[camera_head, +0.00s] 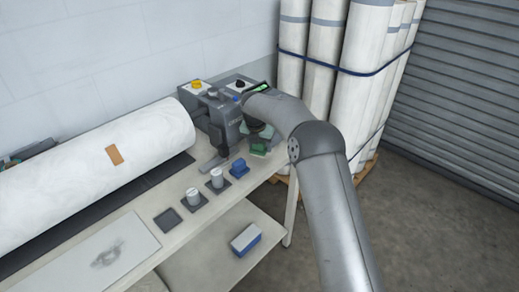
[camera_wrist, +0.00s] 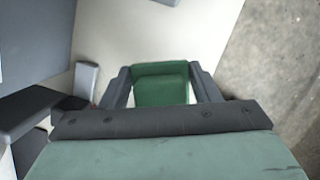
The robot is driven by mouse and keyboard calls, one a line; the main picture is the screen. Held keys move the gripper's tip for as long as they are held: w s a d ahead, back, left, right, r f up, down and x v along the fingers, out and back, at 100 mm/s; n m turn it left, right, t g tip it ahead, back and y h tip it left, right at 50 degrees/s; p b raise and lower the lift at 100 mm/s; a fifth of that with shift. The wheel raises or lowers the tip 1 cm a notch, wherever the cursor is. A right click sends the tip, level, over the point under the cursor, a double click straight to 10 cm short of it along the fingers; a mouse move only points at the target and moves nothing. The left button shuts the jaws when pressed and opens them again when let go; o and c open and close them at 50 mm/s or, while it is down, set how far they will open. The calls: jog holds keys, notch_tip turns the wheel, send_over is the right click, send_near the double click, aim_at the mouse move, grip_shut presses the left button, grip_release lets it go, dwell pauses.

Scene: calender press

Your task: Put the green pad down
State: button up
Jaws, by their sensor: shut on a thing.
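The green pad (camera_head: 258,151) is at the far right end of the bench, just right of the grey press unit. My gripper (camera_head: 258,143) is above it, pointing down. In the wrist view the green pad (camera_wrist: 160,84) sits between the two dark fingers of my gripper (camera_wrist: 161,83), which are shut on its sides. The pad is low, close to the bench top (camera_wrist: 115,40). I cannot tell whether its underside touches the bench. My arm and gripper hide part of the pad in the head view.
An empty dark square (camera_head: 168,220) lies nearest. The grey press unit (camera_head: 222,120) is close on the left. Strapped rolls (camera_head: 350,75) stand behind.

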aim_at(259, 151)
jog(key=shift+w+f, duration=0.25)
jog(key=shift+f, duration=0.05)
jog(key=shift+f+p, duration=0.35)
jog(key=shift+f, duration=1.15)
jog(key=o, duration=1.1)
jog(key=shift+f, duration=0.15)
